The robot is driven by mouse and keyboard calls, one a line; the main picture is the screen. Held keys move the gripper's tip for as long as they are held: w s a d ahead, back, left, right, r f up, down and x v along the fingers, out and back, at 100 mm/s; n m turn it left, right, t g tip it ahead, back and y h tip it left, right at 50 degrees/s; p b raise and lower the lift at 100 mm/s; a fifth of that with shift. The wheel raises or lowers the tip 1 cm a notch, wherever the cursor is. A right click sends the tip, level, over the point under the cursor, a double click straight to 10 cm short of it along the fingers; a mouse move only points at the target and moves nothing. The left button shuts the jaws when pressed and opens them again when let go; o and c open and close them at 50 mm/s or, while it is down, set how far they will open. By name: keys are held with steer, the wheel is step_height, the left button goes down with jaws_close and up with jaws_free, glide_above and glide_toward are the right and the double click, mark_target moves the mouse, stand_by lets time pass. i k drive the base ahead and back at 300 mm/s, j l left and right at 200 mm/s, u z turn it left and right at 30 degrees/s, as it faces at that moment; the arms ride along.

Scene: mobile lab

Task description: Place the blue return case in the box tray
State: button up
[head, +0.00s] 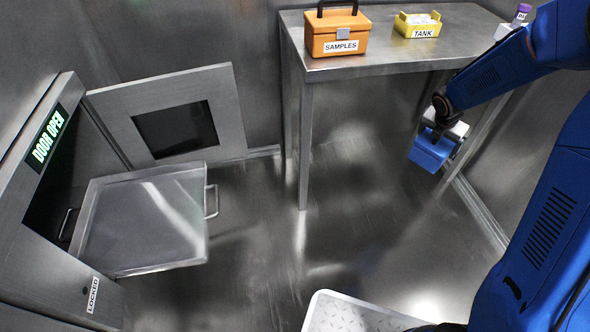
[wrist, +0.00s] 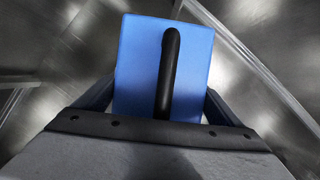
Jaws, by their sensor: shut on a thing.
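The blue return case (head: 432,152) hangs from my gripper (head: 441,124) at the right, in front of the metal table's right side and above the floor. In the wrist view the blue case (wrist: 135,70) fills the upper middle, with its black handle (wrist: 168,75) running up its face. My gripper (wrist: 158,128) is shut on the case; the fingertips are mostly hidden there. The box tray (head: 140,225), a shallow metal tray with side handles, sticks out of the open chamber at the left. It looks empty. The case is well apart from the tray.
A metal table (head: 400,52) holds an orange SAMPLES case (head: 337,35), a yellow TANK bin (head: 418,26) and a purple-capped bottle (head: 522,14). Bare floor (head: 255,215) lies between tray and table leg.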

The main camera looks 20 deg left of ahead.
mark_target(173, 214)
steer(key=l+u, duration=1.6)
steer(key=i+l+u, duration=0.55)
steer(key=l+u, duration=0.25)
steer(key=i+l+u, duration=0.25)
steer(key=l+u, duration=0.3)
steer(key=l, duration=0.15)
steer(key=i+l+u, duration=0.25)
steer(key=l, duration=0.15)
steer(key=k+l+u, duration=0.1)
steer(key=l+u, duration=0.15)
steer(key=l, duration=0.1)
